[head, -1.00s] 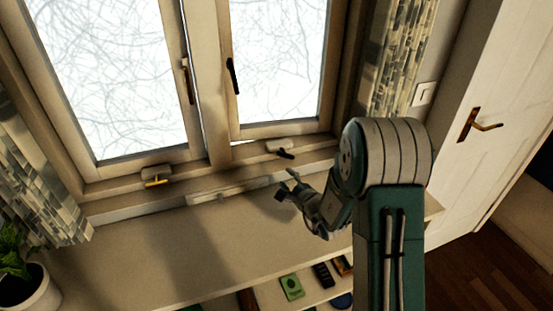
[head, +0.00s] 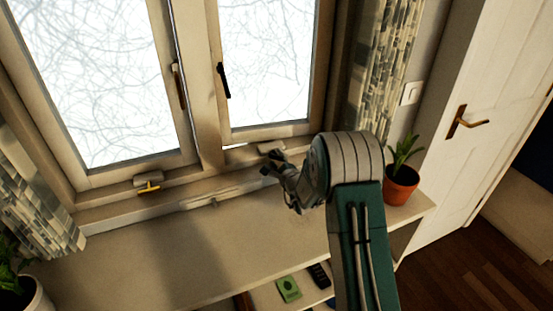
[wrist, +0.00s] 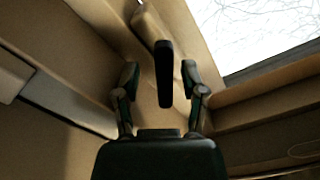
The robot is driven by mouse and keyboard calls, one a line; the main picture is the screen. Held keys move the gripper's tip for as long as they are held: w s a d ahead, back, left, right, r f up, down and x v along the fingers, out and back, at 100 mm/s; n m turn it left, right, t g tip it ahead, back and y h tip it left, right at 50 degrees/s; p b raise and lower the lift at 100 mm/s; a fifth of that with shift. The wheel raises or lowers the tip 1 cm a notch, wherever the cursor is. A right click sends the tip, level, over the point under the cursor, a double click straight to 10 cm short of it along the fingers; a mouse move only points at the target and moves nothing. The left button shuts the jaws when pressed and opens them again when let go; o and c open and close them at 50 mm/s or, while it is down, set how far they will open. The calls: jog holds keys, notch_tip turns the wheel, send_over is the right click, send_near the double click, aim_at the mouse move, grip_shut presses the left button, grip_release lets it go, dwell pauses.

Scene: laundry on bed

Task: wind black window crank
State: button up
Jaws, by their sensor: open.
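The black window crank (wrist: 164,72) shows in the wrist view, pointing from its pale housing (wrist: 147,22) toward my gripper. My gripper (wrist: 160,76) is open. Its two fingers stand on either side of the crank, with a visible gap on each side. How far the crank reaches in depth between the fingers is hard to tell. In the head view my gripper (head: 271,163) is at the sill under the right window and covers most of the crank. The crank's pale housing (head: 270,148) shows just behind it.
A yellow crank (head: 149,187) is under the left window. A black handle (head: 223,80) is on the right sash. A potted plant (head: 401,180) stands at the right end of the shelf top (head: 150,255). The shelf top left of my arm is clear.

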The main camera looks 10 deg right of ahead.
jog(key=shift+w+d, duration=0.2)
jog(key=shift+d, duration=0.15)
jog(key=shift+a, duration=0.2)
grip_shut()
jog(key=shift+m, duration=0.4)
